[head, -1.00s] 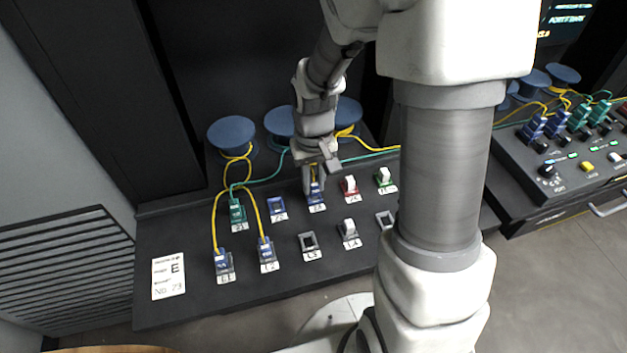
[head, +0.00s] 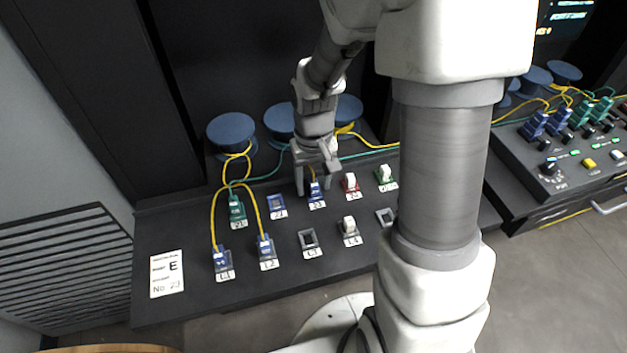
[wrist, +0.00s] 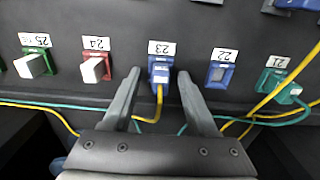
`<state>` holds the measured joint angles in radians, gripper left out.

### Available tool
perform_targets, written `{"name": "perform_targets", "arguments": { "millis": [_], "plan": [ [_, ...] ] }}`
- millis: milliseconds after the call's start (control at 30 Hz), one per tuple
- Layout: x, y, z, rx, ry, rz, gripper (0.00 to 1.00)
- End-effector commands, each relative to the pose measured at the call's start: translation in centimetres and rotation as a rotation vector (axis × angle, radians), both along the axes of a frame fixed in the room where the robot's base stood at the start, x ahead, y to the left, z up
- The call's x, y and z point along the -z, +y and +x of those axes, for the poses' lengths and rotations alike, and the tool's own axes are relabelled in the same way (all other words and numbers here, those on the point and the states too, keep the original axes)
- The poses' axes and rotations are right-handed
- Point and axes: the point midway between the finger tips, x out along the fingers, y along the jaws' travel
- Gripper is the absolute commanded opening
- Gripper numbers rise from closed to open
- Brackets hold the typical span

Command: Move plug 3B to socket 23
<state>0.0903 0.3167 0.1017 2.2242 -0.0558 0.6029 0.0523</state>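A blue plug with a yellow cable sits in socket 23 (head: 316,204); it also shows in the wrist view (wrist: 160,72). I cannot read its label, so I cannot confirm it is 3B. It looks upright and seated. My gripper (head: 313,188) is open above socket 23. In the wrist view its fingers (wrist: 159,72) stand on either side of the plug, with visible gaps. The yellow cable runs back between the fingers.
Socket 22 (head: 277,207) is blue and empty. Socket 21 (head: 237,212) holds a green plug. White caps fill red socket 24 (head: 350,184) and green socket 25 (head: 386,175). L1 (head: 222,262) and L2 (head: 266,250) hold blue plugs. L3 (head: 309,240) is empty.

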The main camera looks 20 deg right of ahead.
Motion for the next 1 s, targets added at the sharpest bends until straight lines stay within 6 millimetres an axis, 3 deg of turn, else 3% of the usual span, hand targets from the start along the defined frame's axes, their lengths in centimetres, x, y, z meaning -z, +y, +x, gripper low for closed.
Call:
{"name": "perform_targets", "arguments": {
  "millis": [233,367,800,1000],
  "plan": [
    [-0.2,0.0,0.0,0.000,-0.001,0.000,0.58],
    [-1.5,0.0,0.1,0.001,-0.005,0.000,0.58],
    [-11.8,0.0,0.1,0.000,-0.005,0.000,0.58],
    [-15.5,0.0,0.1,0.000,-0.004,0.000,0.58]
  ]
}}
